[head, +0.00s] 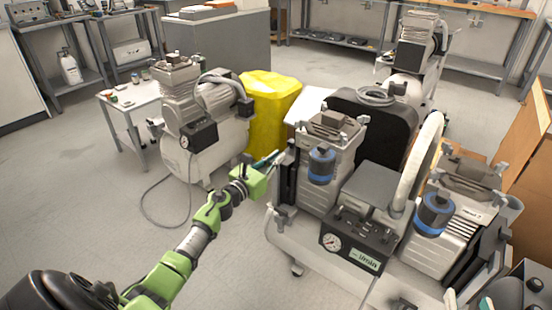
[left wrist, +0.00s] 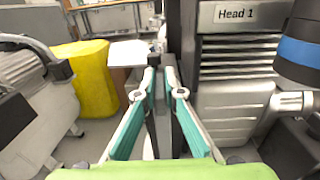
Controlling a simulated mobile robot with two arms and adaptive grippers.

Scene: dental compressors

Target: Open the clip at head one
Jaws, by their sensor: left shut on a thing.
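Head one is the grey finned compressor head with a "Head 1" label (left wrist: 234,13), at the right of the left wrist view. In the head view it is the left head (head: 330,125) of the near twin-head compressor. My left gripper (head: 276,158) reaches the left side of this head. In the left wrist view its teal-padded fingers (left wrist: 164,84) converge on a narrow grey upright part, which looks like the clip (left wrist: 169,72), beside the head's dark edge. The fingers hide much of the clip, and I cannot tell how far it is swung. My right gripper is not in view.
A blue-banded canister (left wrist: 298,50) stands close at the right of head one. A yellow bin (head: 268,110) and another compressor (head: 205,135) stand to the left. A gauge box (head: 350,245) and a second head (head: 465,210) are on the near machine.

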